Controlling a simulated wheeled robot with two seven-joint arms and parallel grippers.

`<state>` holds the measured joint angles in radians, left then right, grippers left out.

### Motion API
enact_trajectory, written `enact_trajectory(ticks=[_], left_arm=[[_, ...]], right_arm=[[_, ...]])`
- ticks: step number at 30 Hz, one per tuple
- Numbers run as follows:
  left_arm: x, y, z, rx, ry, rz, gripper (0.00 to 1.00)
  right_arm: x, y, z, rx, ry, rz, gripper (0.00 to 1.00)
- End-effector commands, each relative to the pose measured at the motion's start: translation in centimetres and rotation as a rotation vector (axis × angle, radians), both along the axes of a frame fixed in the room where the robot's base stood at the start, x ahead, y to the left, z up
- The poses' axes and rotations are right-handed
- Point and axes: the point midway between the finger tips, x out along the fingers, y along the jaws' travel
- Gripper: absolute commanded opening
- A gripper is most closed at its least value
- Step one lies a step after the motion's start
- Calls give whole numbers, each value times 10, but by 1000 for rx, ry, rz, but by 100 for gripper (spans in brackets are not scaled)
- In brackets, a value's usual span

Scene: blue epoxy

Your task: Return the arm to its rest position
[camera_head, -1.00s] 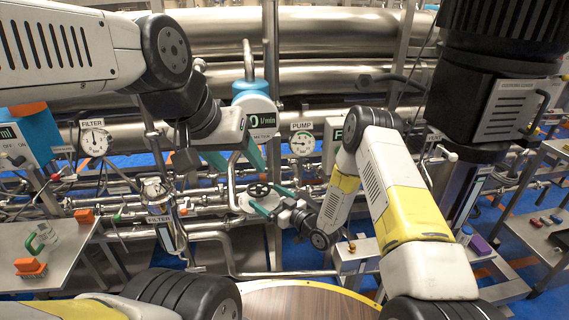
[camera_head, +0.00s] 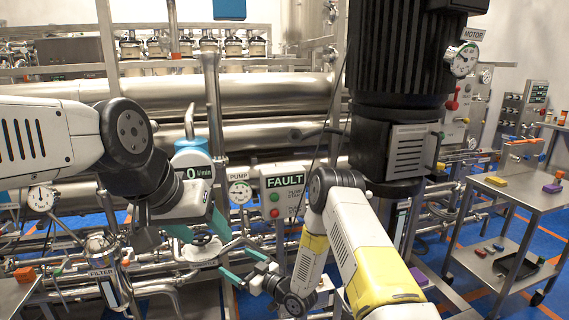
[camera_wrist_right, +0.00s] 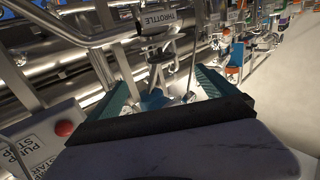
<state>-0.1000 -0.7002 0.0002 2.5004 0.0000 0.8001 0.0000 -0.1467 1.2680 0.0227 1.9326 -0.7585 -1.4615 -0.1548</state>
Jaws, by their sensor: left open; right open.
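Nothing shows held in either gripper. In the right wrist view the right gripper (camera_wrist_right: 163,88) shows its two teal fingers spread, with pipework and a THROTTLE label (camera_wrist_right: 172,20) beyond. My right forearm is bent, elbow raised, before the panel.
A FAULT panel (camera_head: 286,181) and PUMP gauge (camera_head: 239,191) stand behind the right arm. A large black motor (camera_head: 404,60) is close on the right. A steel cart (camera_head: 500,205) stands farther right. Thick pipes run behind. A red button (camera_wrist_right: 64,128) is near the right wrist.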

Motion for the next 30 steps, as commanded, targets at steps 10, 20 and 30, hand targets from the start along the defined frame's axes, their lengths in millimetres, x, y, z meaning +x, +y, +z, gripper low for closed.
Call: enact_trajectory(ticks=[10,20,30], left_arm=[[0,0,0,0,0,0,58],[0,0,0,0,0,0,58],[0,0,0,0,0,0,58]], right_arm=[[25,-14,29,-81,9,-42,96],[59,-49,85,-219,51,-137,96],[63,-144,200,-412,210,-367,96]])
